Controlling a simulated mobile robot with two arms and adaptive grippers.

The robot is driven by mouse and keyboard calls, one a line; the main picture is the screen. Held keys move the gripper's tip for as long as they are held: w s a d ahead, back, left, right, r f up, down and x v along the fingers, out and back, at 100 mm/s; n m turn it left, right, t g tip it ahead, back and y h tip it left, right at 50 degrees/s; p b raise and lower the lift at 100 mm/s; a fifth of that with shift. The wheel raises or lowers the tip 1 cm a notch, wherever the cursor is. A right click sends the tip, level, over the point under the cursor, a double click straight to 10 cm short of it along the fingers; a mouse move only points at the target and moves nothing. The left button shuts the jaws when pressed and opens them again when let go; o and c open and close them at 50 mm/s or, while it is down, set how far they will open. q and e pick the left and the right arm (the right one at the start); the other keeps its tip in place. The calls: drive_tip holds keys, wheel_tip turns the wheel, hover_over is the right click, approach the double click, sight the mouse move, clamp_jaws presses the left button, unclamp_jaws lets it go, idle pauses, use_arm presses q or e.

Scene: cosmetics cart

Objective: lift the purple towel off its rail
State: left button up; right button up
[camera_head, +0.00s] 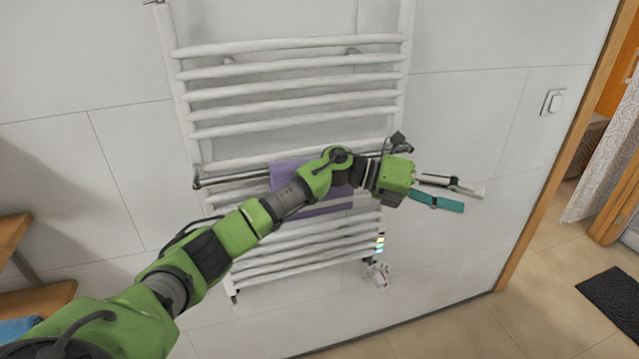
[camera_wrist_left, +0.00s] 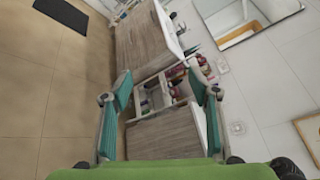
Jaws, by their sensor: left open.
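The purple towel (camera_head: 291,172) hangs on a dark rail (camera_head: 240,178) mounted across the white towel radiator (camera_head: 290,88). My left arm crosses in front and hides much of the towel. My left gripper (camera_head: 462,198) is open and empty, to the right of the radiator and past the towel. In the left wrist view its two teal fingers (camera_wrist_left: 160,92) are spread apart with nothing between them. The towel does not show in the left wrist view. My right gripper is in neither view.
Wooden shelves (camera_head: 30,262) stand at the left edge, with a blue cloth (camera_head: 18,328) at the lower left. A doorway with a wooden frame and a dark mat (camera_head: 612,297) are at the right. The left wrist view shows a wooden cabinet (camera_wrist_left: 145,40) and a small shelf holding bottles.

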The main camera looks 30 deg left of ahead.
use_arm(q)
drive_tip(key=s+a+r+m+g+y, duration=0.2)
drive_tip(key=a+r+m+y, duration=0.2)
drive_tip(key=a, duration=0.1)
drive_tip(key=y, duration=1.1)
approach(311, 158)
drive_tip(key=f, duration=0.2)
drive_tip(key=w+f+p, duration=0.1)
drive_tip(key=shift+a+f+m, duration=0.15)
drive_tip(key=shift+f+m, duration=0.2)
drive_tip(key=shift+m, duration=0.05)
drive_tip(key=shift+d+p+x, duration=0.1)
drive_tip(key=shift+p+x, duration=0.35)
drive_tip(key=shift+x, duration=0.9)
drive_tip(key=shift+d+p+x, duration=0.15)
drive_tip(key=shift+p+x, duration=0.3)
drive_tip(key=shift+x, duration=0.9)
drive_tip(key=shift+r, duration=0.1)
clamp_jaws()
